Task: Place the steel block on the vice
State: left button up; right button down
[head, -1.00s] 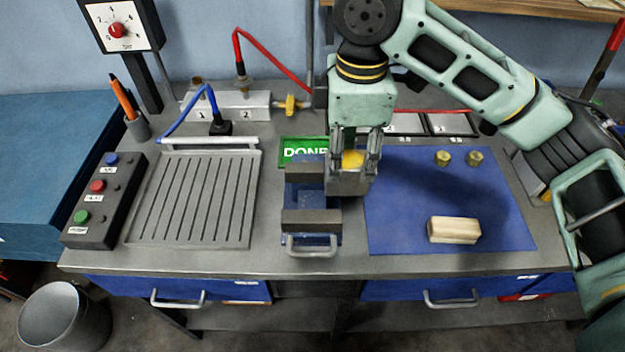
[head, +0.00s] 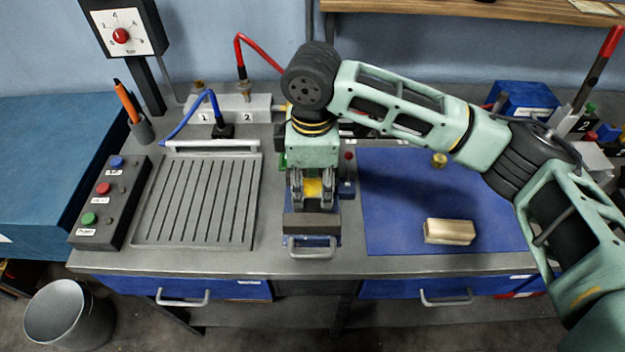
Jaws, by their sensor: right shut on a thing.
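The vice (head: 311,225) stands at the middle front of the bench, with a blue body, dark grey jaws and a handle at its front. My right gripper (head: 312,203) is directly over the vice, pointing down, with its fingertips just behind the front jaw. It is shut on the steel block, a grey piece largely hidden by the fingers and the vice. I cannot tell whether the block touches the vice. My left gripper is not in view.
A wooden block (head: 449,232) lies on the blue mat (head: 400,215) to the right, with a brass piece (head: 439,160) behind it. A slotted tray (head: 197,205) and a button box (head: 108,203) are on the left.

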aim_at(312, 187)
jog(key=c, duration=1.1)
grip_release()
jog(key=shift+f, duration=0.1)
jog(key=shift+r, duration=0.55)
notch_tip(312, 187, up, 11)
jog(key=b, duration=0.2)
jog(key=shift+r, duration=0.1)
